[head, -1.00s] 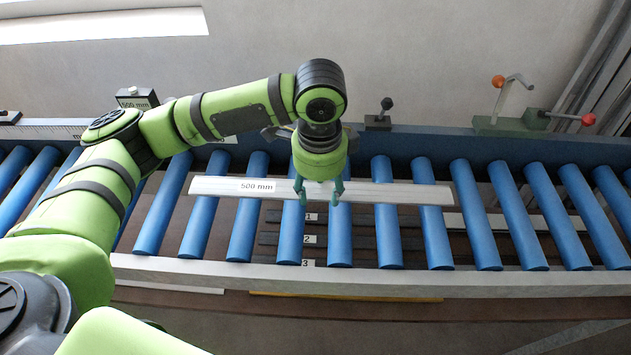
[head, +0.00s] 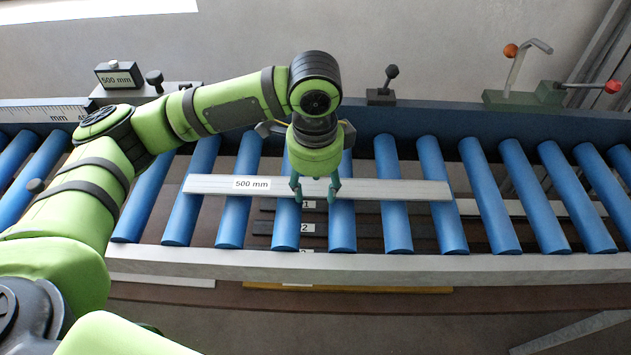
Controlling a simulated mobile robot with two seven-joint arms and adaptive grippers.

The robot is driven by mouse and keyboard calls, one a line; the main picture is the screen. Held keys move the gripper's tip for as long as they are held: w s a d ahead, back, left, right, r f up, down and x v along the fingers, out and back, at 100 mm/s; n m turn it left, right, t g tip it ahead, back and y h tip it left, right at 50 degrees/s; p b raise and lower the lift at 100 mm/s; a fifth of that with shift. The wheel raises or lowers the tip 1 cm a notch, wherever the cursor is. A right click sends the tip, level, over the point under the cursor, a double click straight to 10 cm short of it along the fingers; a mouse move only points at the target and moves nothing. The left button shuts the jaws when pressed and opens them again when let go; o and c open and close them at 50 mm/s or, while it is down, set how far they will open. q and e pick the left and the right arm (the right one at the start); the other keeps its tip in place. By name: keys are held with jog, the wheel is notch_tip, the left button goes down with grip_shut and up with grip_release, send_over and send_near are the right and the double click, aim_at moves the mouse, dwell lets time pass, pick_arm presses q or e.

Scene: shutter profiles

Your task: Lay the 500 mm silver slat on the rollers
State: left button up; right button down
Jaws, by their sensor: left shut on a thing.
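The silver slat (head: 400,189) is a long, thin bar with a white label reading "500 mm" near its left part. It lies lengthwise across several blue rollers (head: 341,216), at or just above their tops; I cannot tell whether it touches them. My left gripper (head: 316,195) points down at the slat's middle and is shut on it, one finger on each side of the grip. The gripper body hides a small part of the slat's far edge. My right gripper is not in view.
Behind the rollers runs a blue rail with a scale (head: 50,112) at the left and a stop block marked 500 mm (head: 118,75). A lever clamp with orange and red knobs (head: 535,95) stands at the back right. Numbered dark slots (head: 307,228) show below the rollers.

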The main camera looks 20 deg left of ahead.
aim_at(315, 195)
pick_arm(q)
jog(key=shift+f, duration=0.45)
dwell(0.3)
jog(key=o, duration=1.2)
jog(key=shift+o, duration=0.2)
notch_tip(315, 195, up, 12)
jog(key=shift+s, duration=0.3)
